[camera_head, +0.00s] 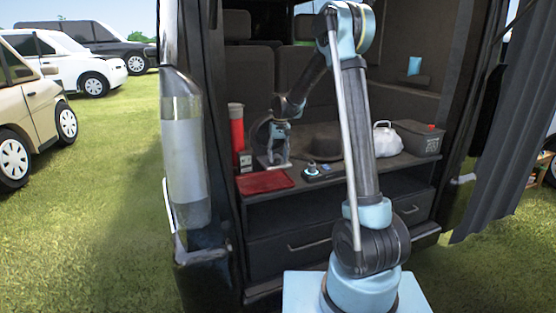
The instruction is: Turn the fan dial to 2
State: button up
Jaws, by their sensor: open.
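My gripper (274,157) hangs low over the back left of the van's dark shelf, small in the head view. Its jaws are open, with nothing seen between them. A dark round shape (257,132), which looks like the fan, stands just left of and behind my gripper, partly hidden by it. A pale base shows below the gripper. The fan's dial and its setting cannot be made out. A small black device (322,172) with a light blue round part lies near the shelf's front edge, right of my gripper; I cannot tell whether it belongs to the fan.
A red cylinder (237,127) and a small box (246,161) stand left of my gripper. A red cloth (265,182) lies in front. The van's door frame bounds the left.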

jog(key=shift+f, duration=0.45)
jog(key=c, duration=1)
jog(key=shift+c, duration=0.4)
